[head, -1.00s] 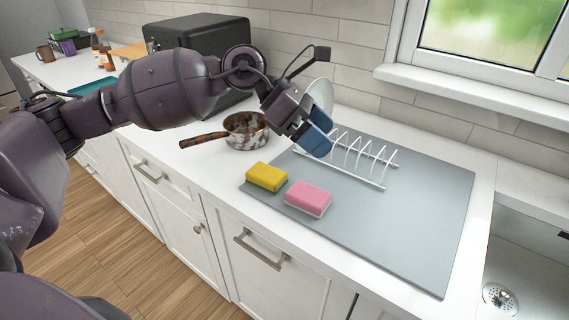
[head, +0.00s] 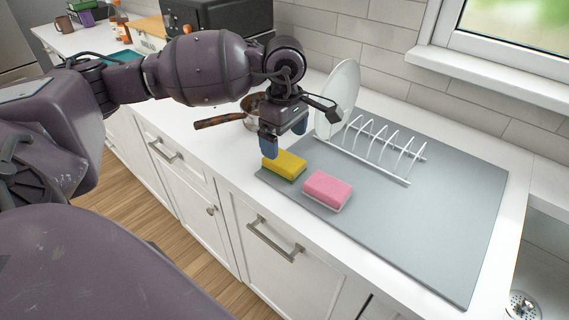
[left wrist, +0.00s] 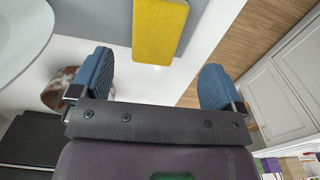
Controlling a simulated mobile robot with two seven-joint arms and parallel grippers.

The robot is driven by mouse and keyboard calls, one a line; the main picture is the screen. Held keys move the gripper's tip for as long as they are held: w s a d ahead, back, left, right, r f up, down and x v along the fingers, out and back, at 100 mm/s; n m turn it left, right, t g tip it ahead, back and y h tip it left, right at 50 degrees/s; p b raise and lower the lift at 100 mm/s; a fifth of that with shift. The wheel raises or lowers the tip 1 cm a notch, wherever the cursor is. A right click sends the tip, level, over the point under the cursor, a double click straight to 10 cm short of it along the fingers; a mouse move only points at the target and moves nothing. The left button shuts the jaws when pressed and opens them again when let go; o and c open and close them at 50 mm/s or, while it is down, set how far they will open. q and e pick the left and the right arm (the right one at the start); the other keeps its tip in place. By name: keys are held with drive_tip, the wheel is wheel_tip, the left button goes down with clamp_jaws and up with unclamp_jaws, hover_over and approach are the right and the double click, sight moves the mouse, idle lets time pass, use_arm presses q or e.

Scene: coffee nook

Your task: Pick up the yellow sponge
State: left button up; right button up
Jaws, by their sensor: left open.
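The yellow sponge (head: 286,165), with a green underside, lies on the left corner of the grey mat (head: 440,215). My left gripper (head: 285,146) points down just above and behind the sponge in the head view; its blue fingers are apart with nothing between them. In the left wrist view the sponge (left wrist: 160,30) shows at the top centre, ahead of the open left gripper (left wrist: 158,85) and roughly in line with the gap between its fingers. A pink sponge (head: 328,188) lies to the right of the yellow one. My right gripper does not show.
A white dish rack (head: 375,150) holding a plate (head: 340,98) stands on the mat behind the sponges. A rusty saucepan (head: 252,108) sits left of the rack, partly hidden by my arm. The sink (head: 545,265) is at right; the mat's front right is clear.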

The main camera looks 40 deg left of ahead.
sight(284, 159)
use_arm(q)
drive_tip(key=f, duration=0.7)
drive_tip(key=shift+w+a+f, duration=0.2)
drive_tip(key=shift+w, duration=0.05)
drive_tip(key=c, duration=1)
drive_tip(key=shift+r, duration=0.1)
wheel_tip(284, 159, up, 20)
drive_tip(key=shift+p, duration=0.45)
drive_tip(key=shift+o, duration=1)
drive_tip(key=shift+c, duration=0.7)
